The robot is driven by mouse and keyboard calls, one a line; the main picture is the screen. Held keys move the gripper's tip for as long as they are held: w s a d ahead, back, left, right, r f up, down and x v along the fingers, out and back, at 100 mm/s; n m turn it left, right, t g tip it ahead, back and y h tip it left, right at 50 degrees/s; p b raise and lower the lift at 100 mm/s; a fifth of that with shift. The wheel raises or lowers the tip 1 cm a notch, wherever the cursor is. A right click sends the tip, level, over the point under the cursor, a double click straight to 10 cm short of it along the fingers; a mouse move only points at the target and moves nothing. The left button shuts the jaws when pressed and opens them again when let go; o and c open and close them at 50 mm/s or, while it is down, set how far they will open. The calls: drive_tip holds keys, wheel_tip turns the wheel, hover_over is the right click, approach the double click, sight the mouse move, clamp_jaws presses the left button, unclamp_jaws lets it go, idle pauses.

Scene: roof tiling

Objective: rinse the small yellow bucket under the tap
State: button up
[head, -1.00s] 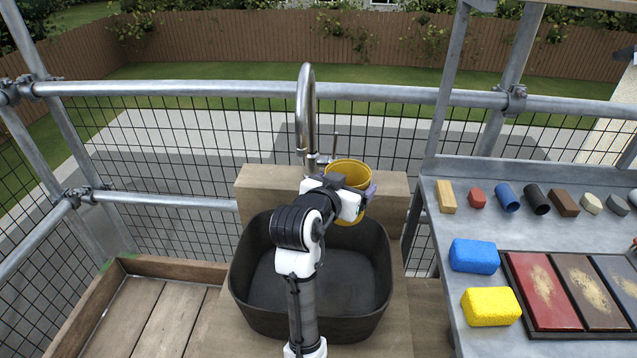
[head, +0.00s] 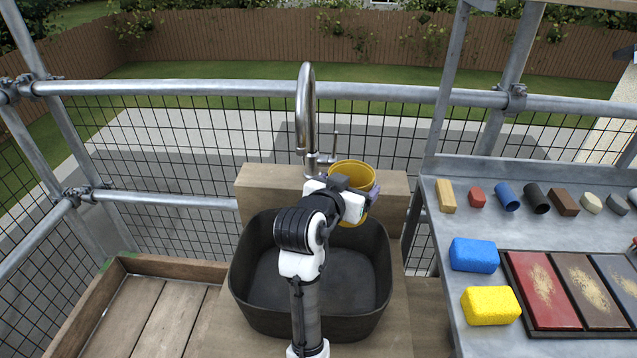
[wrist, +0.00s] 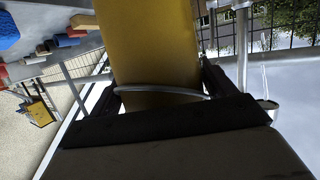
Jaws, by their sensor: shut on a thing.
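The small yellow bucket (head: 352,172) is in the head view, above the back right of the dark basin (head: 240,290), its open top facing up. My gripper (head: 362,190) is shut on the bucket; my wrist hides part of it. In the wrist view, the bucket's yellow wall (wrist: 150,45) fills the upper middle, between the dark fingers (wrist: 160,92), with a thin wire handle (wrist: 165,91) across it. The metal tap (head: 306,110) rises behind the basin, just left of the bucket, with a lever at its right. I cannot tell whether water runs.
A grey bench (head: 450,215) at the right holds a yellow sponge (head: 490,306), a blue sponge (head: 474,255), a tray of coloured panels (head: 518,290) and a row of several small blocks. Scaffold rails (head: 200,90) with mesh stand behind. The basin's inside looks empty.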

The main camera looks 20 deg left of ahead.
sight(373, 176)
idle(0.4)
drive_tip(key=d+r+p, duration=0.1)
drive_tip(key=s+d+r+p, duration=0.1)
drive_tip(key=d+r+p, duration=0.1)
drive_tip(key=shift+s+d+r, duration=0.25)
drive_tip(key=shift+d, duration=0.1)
drive_tip(key=shift+s+d+r+p, duration=0.25)
drive_tip(key=shift+d+r+p, duration=0.05)
drive_tip(key=shift+d+p, duration=0.25)
drive_tip(key=shift+a, duration=0.1)
